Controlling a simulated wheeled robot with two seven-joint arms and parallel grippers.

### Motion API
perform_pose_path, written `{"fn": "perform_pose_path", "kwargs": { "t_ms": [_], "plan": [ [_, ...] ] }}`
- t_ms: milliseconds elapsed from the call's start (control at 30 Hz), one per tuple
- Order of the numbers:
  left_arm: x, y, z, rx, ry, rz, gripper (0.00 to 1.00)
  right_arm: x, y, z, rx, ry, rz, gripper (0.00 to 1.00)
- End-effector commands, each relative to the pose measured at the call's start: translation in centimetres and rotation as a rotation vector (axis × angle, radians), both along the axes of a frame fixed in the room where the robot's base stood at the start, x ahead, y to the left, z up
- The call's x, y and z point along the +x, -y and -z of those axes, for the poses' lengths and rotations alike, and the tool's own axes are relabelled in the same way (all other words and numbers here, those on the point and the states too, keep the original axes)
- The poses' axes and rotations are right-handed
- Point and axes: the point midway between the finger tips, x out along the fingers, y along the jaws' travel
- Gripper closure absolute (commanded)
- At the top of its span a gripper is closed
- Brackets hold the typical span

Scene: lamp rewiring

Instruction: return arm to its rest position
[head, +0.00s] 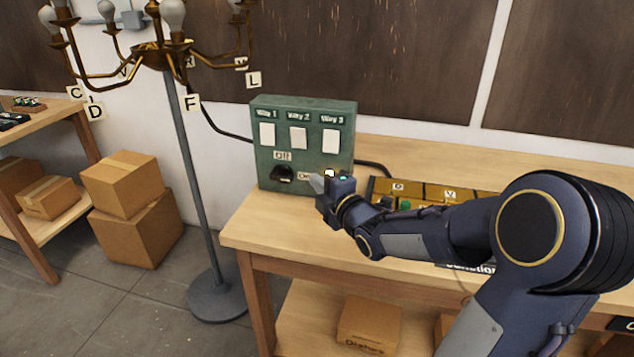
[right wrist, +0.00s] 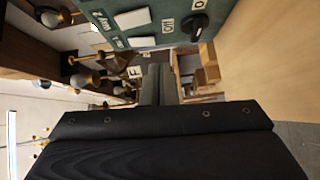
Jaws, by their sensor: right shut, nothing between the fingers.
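My right gripper (head: 318,184) is shut and empty, just in front of the lower right part of the green switch box (head: 262,165). The box stands upright on the wooden table (head: 255,232) and carries three white switches and a black knob (head: 282,173) between "Off" and "On" labels. In the right wrist view the closed fingers (right wrist: 160,84) point past the box, and the knob (right wrist: 195,26) shows at the top. I cannot tell whether the fingertips touch the box. My right arm reaches in from the lower right over the table. My left gripper is not in view.
A brass multi-arm lamp (head: 150,54) with bulbs and letter tags stands on a grey pole left of the table. A yellow labelled panel (head: 440,192) lies behind my right forearm. Cardboard boxes (head: 140,230) are stacked on the floor at left. A black cable (head: 222,130) reaches the box.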

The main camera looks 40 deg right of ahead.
Motion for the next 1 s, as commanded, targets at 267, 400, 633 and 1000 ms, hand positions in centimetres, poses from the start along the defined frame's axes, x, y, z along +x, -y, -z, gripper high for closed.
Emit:
{"fn": "perform_pose_path", "kwargs": {
  "t_ms": [267, 400, 633, 1000],
  "plan": [
    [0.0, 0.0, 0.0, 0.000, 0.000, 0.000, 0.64, 0.0, 0.0, 0.0, 0.003, -0.001, 0.001, 1.00],
    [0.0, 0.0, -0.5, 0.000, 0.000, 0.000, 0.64, -1.1, -0.2, -0.4, 0.130, -0.046, 0.031, 1.00],
    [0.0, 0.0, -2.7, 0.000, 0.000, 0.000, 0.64, -9.1, -4.5, 0.4, 0.858, -0.328, 0.207, 1.00],
    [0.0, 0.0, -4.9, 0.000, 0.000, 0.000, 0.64, -25.3, -16.3, 4.0, 1.667, -0.863, 0.635, 1.00]
  ]
}}
